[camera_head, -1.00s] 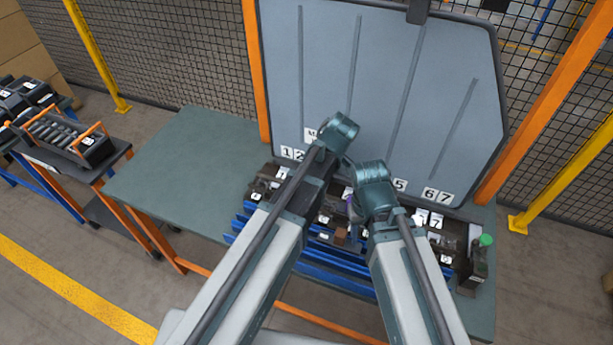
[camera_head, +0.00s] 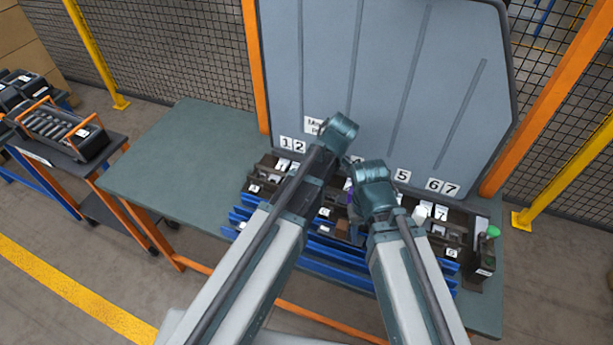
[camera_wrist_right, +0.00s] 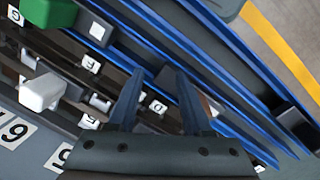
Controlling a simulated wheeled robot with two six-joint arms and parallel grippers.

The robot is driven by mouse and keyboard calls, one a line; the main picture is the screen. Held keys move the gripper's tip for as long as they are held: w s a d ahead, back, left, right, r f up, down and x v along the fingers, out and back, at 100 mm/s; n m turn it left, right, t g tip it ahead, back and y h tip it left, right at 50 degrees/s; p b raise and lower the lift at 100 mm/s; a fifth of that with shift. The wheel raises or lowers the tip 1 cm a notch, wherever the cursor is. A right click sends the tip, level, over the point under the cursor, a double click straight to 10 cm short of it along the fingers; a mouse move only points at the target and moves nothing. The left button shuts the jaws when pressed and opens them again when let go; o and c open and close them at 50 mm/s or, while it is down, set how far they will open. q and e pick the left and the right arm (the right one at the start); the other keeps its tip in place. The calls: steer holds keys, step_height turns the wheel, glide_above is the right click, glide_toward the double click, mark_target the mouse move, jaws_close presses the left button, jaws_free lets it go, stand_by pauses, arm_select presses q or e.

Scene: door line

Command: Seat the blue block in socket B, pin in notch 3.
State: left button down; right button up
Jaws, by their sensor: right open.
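My right gripper (camera_wrist_right: 160,88) is open, its two fingers pointing down over the socket rows in the right wrist view, with nothing seen gripped between them. In the head view my right arm covers most of it. My left arm comes in over the middle of the fixture, and its gripper is hidden behind its own links. A small purple-blue piece (camera_head: 349,189) shows between the arms; I cannot tell if it is the blue block. The dark socket fixture (camera_head: 262,177) stands on the bench.
A large grey panel (camera_head: 400,80) rises behind the fixture, with number plates along its foot. Blue rails (camera_head: 330,262) run along the front. A green knob (camera_head: 492,232) and a white knob (camera_wrist_right: 42,92) stick up. The bench's left part (camera_head: 170,160) is clear. A trolley stands left.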

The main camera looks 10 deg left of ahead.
arm_select(q)
steer(key=shift+f, duration=0.3)
arm_select(e)
steer(key=shift+f, duration=0.3)
arm_select(q)
steer(key=shift+c, duration=2)
jaws_free()
